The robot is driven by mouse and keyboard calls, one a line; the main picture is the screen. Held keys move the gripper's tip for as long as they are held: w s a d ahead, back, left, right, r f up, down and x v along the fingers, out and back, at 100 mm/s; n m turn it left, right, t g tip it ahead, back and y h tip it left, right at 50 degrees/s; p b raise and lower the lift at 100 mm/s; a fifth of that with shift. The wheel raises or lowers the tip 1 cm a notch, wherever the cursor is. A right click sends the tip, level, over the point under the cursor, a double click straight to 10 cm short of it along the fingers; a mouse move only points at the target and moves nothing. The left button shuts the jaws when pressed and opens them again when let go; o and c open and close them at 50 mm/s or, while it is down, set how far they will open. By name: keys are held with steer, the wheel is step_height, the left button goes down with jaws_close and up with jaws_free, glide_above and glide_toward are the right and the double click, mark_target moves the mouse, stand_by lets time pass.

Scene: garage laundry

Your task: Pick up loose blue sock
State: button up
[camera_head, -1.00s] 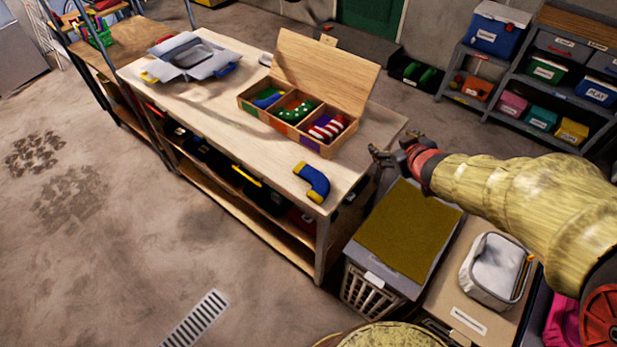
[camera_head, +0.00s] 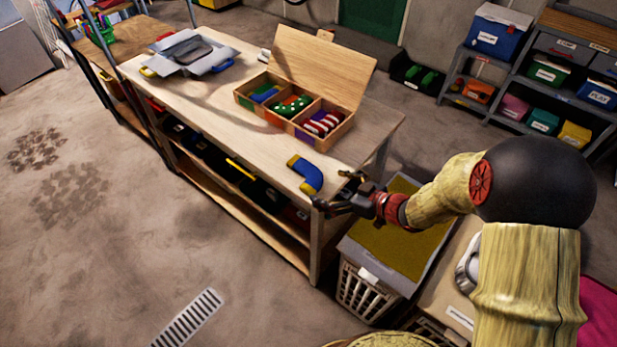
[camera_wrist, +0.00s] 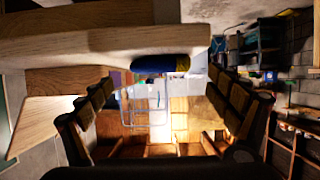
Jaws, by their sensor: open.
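The loose blue sock (camera_head: 312,178), bent and with yellow ends, lies on the wooden table (camera_head: 215,105) near its right front corner. In the wrist view the sock (camera_wrist: 155,65) shows as a blue roll with a yellow end, above the middle of the gap between the fingers. My gripper (camera_head: 331,191) is open and empty at the table corner, just right of the sock and apart from it. Both fingers, spread wide, show in the wrist view (camera_wrist: 161,92). The sock's far side is hidden there.
An open wooden box (camera_head: 267,112) with three compartments of rolled socks stands behind the sock, its lid (camera_head: 318,65) raised. A laundry basket (camera_head: 362,287) stands beside the table, below my arm.

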mark_target(318, 184)
steer(key=shift+b+x, duration=0.4)
steer(key=shift+x, duration=1.15)
steer(key=shift+s, duration=0.1)
steer(key=shift+c, duration=1.3)
steer(key=c, duration=0.9)
